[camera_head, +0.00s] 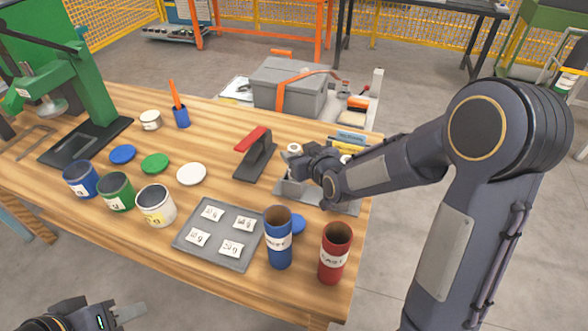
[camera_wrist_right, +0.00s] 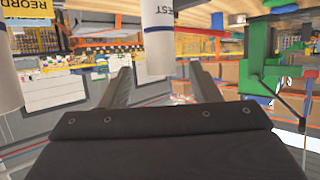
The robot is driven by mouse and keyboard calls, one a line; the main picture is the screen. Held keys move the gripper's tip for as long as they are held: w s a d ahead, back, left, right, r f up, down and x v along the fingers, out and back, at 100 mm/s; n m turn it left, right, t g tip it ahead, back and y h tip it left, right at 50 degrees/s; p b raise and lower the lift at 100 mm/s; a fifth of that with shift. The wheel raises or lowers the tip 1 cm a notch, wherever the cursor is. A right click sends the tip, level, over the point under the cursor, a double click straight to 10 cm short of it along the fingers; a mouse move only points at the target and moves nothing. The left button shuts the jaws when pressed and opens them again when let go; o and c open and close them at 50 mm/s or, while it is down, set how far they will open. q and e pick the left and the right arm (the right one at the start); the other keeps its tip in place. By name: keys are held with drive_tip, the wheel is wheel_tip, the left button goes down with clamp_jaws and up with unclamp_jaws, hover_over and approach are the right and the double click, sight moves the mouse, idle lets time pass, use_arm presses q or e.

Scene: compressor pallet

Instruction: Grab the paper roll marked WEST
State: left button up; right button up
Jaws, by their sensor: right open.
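My right gripper (camera_head: 294,174) is over the grey rack (camera_head: 345,205) at the table's right side. In the wrist view its two fingers (camera_wrist_right: 162,85) are apart. A white paper roll (camera_wrist_right: 157,45) stands in the gap between them, with no clear contact. A second white roll (camera_wrist_right: 5,75) is left of the fingers, beside lettering "REORD". In the head view a white roll top (camera_head: 294,149) shows behind the gripper. My left gripper (camera_head: 125,314) is at the bottom left, away from the rolls; its jaw state is unclear.
A blue tube (camera_head: 279,253) and a red tube (camera_head: 334,265), labelled EAST, stand at the front right. A grey tray (camera_head: 215,250) with packets, paint cans, a red-handled tool (camera_head: 254,150) and a green press (camera_head: 92,95) share the table (camera_head: 130,255).

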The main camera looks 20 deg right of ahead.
drive_tip(key=x, duration=0.3)
drive_tip(key=shift+w+a+f, duration=0.1)
drive_tip(key=shift+f, duration=0.15)
clamp_jaws()
